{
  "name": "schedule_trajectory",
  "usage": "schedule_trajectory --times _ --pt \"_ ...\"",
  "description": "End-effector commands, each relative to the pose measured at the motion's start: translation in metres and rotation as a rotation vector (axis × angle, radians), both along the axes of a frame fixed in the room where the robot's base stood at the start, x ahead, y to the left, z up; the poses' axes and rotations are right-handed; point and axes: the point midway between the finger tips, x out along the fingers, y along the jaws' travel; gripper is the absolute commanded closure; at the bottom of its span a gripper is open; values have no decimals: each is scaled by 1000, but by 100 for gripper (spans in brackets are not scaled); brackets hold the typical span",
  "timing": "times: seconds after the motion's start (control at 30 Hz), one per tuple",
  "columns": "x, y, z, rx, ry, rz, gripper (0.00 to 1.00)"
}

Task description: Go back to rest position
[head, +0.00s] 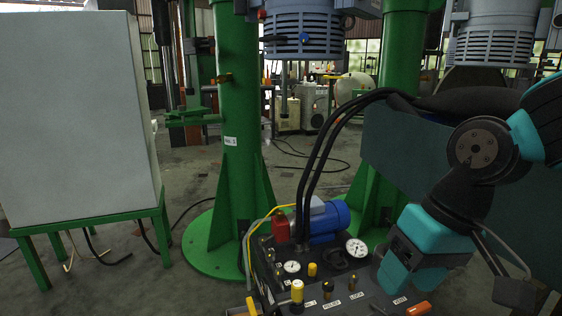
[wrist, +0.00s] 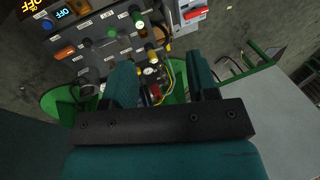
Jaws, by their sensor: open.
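My gripper (wrist: 161,78) is open, with its two teal fingers apart and nothing seen between them. In the head view its teal hand (head: 432,238) is at the lower right, tilted down over the right part of a dark control panel (head: 372,291). The panel carries gauges, yellow-capped knobs and an orange handle (head: 419,308). In the wrist view the panel (wrist: 100,55) is beyond the fingers at the upper left. I cannot tell in the head view exactly how close the fingertips are to the panel.
A blue motor (head: 328,219) and a red part (head: 281,227) sit behind the panel. Green columns (head: 238,130) rise behind, with a grey ribbed machine head (head: 301,30) between them. A white cabinet (head: 75,110) on a green stand is at left. Black hoses (head: 318,150) arch above the panel.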

Motion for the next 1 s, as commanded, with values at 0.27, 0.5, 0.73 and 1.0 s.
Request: schedule_trajectory --times 0.27,0.5,0.73,1.0 --pt "-95 18 19 59 -81 336 47" --pt "-91 18 79 56 -76 324 47" --pt "-90 18 158 56 -75 322 47" --pt "-90 18 253 56 -75 320 47"
